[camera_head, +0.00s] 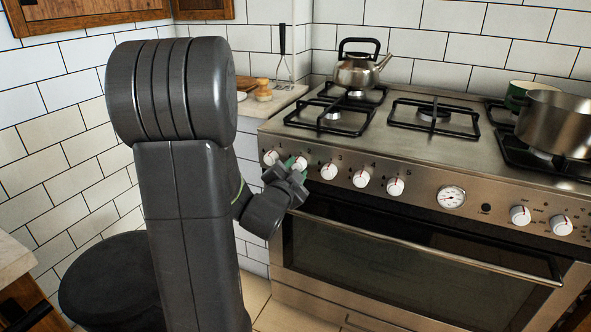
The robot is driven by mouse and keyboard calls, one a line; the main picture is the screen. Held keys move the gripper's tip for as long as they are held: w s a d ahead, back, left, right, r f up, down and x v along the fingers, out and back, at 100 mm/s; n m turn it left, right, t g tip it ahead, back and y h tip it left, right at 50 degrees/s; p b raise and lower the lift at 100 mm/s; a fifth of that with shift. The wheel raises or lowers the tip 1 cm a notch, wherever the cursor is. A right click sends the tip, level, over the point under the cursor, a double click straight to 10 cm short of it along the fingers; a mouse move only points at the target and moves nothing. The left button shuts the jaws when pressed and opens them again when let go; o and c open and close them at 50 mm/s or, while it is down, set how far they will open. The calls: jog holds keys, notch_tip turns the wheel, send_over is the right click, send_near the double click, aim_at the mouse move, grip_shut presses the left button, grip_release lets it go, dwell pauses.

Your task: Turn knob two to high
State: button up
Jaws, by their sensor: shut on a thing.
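The stove's front panel (430,190) carries a row of white knobs with red marks. Knob two (300,163) is the second from the left, and my gripper partly hides it. My gripper (293,163) reaches the panel from the front left and is shut on knob two. The exact angle of knob two's mark is too small to tell. Knob one (270,157) is close on the left and knob three (329,171) close on the right.
More knobs, such as knob four (361,178), and a dial (451,197) continue to the right. The oven handle (420,245) runs below the panel. A kettle (357,73) and a steel pot (556,122) stand on the hob.

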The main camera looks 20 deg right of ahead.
jog(key=n+g+p, duration=0.1)
jog(key=n+p, duration=0.2)
jog(key=n, duration=0.3)
jog(key=shift+r, duration=0.2)
jog(key=n+p, duration=0.3)
jog(key=n, duration=0.1)
jog(key=shift+w+a+n+g, duration=0.1)
jog(key=shift+n+g, duration=0.2)
jog(key=shift+f, duration=0.1)
jog(key=o, duration=1)
jog(key=p+v, duration=0.1)
jog(key=v, duration=1.3)
jog(key=shift+p, duration=0.4)
jog(key=shift+w, duration=0.1)
